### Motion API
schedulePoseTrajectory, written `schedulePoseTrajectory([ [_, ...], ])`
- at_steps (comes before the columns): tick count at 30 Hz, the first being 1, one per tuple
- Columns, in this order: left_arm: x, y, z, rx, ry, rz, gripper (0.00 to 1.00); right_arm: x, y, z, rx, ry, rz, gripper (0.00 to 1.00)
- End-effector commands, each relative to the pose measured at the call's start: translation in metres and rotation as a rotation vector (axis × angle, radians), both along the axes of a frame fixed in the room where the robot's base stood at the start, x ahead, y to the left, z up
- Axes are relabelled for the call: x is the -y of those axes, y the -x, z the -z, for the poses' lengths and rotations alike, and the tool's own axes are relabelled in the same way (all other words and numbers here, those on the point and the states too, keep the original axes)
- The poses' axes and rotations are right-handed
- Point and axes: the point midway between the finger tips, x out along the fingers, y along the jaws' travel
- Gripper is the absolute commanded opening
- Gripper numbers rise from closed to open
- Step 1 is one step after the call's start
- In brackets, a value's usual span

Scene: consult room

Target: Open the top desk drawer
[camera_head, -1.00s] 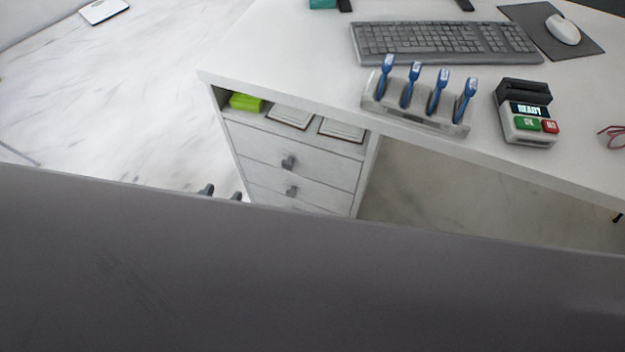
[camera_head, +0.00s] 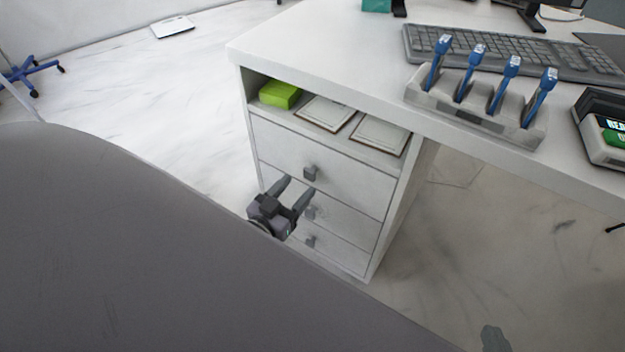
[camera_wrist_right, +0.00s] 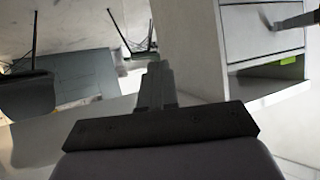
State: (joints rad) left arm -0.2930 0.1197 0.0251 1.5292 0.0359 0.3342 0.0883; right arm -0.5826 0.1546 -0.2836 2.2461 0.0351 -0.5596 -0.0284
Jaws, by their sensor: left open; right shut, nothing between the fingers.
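The top drawer (camera_head: 345,182) of the white desk cabinet is shut, below an open shelf. Its small grey handle (camera_head: 310,173) sits mid-front. My left gripper (camera_head: 298,187) is open in front of the drawers, its fingertips just below the top handle in the picture; I see nothing between them, and I cannot tell whether they touch the front. My right gripper (camera_wrist_right: 154,70) is shut and empty in the right wrist view, apart from the cabinet. That view appears upside down, with the drawer front (camera_wrist_right: 258,38) at the upper right.
Two lower drawers with handles sit beneath. The open shelf holds a green box (camera_head: 280,94) and two framed pads (camera_head: 325,112). The desktop (camera_head: 330,45) overhangs, with a toothbrush-like holder (camera_head: 470,112) and a keyboard (camera_head: 510,55).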

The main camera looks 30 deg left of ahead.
Motion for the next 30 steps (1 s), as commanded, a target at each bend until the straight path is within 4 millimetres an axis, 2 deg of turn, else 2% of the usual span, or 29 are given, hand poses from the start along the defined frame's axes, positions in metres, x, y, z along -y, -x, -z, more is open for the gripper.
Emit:
schedulePoseTrajectory([
  [3,0.000,-0.020,0.002,0.002,-0.001,0.001,0.57,-0.004,-0.002,0.004,0.000,-0.024,-0.005,0.00],
  [9,0.000,-0.043,0.001,0.001,0.000,0.001,0.57,-0.009,-0.004,0.005,0.000,-0.060,-0.011,0.00],
  [14,0.000,-0.052,0.001,-0.001,0.000,0.001,0.57,-0.012,-0.005,0.005,-0.002,-0.075,-0.013,0.00],
  [22,0.000,-0.052,0.000,-0.002,-0.001,0.001,0.57,-0.012,-0.005,0.005,-0.003,-0.078,-0.014,0.00],
  [27,0.000,-0.052,0.000,-0.002,-0.001,0.001,0.02,-0.012,-0.005,0.005,-0.003,-0.077,-0.015,0.00],
  [30,0.000,-0.052,0.000,-0.002,-0.001,0.001,0.00,-0.012,-0.005,0.005,-0.002,-0.077,-0.015,0.00],
])
